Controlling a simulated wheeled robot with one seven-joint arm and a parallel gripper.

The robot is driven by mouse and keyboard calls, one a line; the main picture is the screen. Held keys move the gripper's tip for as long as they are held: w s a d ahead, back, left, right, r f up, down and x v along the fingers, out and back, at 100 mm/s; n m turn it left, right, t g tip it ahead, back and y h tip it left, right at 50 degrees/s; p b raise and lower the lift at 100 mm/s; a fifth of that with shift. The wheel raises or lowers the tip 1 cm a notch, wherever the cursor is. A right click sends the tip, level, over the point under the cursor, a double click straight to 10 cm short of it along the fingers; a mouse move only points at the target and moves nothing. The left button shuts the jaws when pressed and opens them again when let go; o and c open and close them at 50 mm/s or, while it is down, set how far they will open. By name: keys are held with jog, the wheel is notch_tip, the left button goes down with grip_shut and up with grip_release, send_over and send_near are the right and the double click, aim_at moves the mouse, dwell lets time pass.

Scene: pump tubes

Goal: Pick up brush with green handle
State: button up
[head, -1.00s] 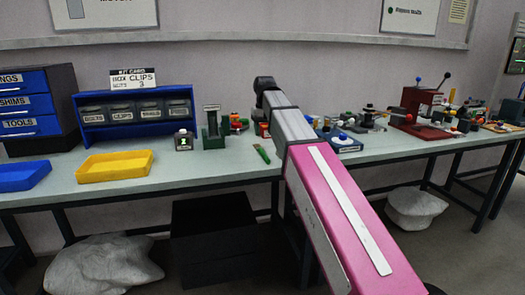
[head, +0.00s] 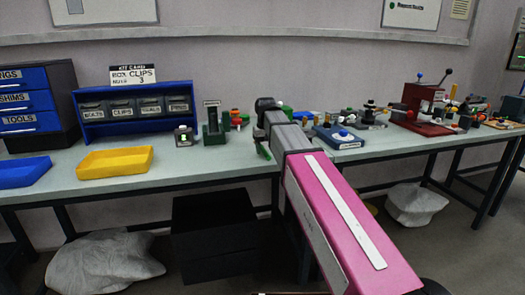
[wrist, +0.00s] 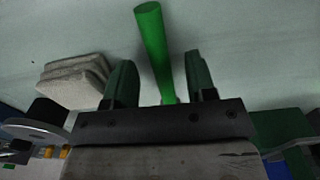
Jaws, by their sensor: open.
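The brush's bright green handle (wrist: 152,45) shows in the wrist view. It runs from near the top edge down between the two dark green fingers of my gripper (wrist: 161,80). My gripper is open, with a finger on each side of the handle and a visible gap on both sides. The brush's other end is hidden behind the gripper body. In the head view my gripper (head: 263,150) is low at the bench's front edge, partly behind my pink arm. I cannot tell the brush from the green finger there.
A stack of grey pads (wrist: 75,80) lies left of the fingers in the wrist view. In the head view a green stand (head: 213,128) and a small device (head: 184,136) are to the left, and a yellow tray (head: 115,164) farther left. A blue-based item (head: 340,138) is right.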

jog(key=shift+f, duration=0.5)
grip_shut()
jog(key=shift+r, duration=0.1)
jog(key=shift+r, duration=0.45)
jog(key=r, duration=0.3)
jog(key=shift+s+a+r, duration=0.1)
jog(key=shift+a+r, duration=0.2)
jog(key=s+a+r, duration=0.5)
jog(key=a+r, duration=0.1)
jog(key=a, duration=0.3)
jog(key=shift+s+a+r, duration=0.15)
jog(key=shift+a+r, duration=0.05)
jog(key=shift+a, duration=0.2)
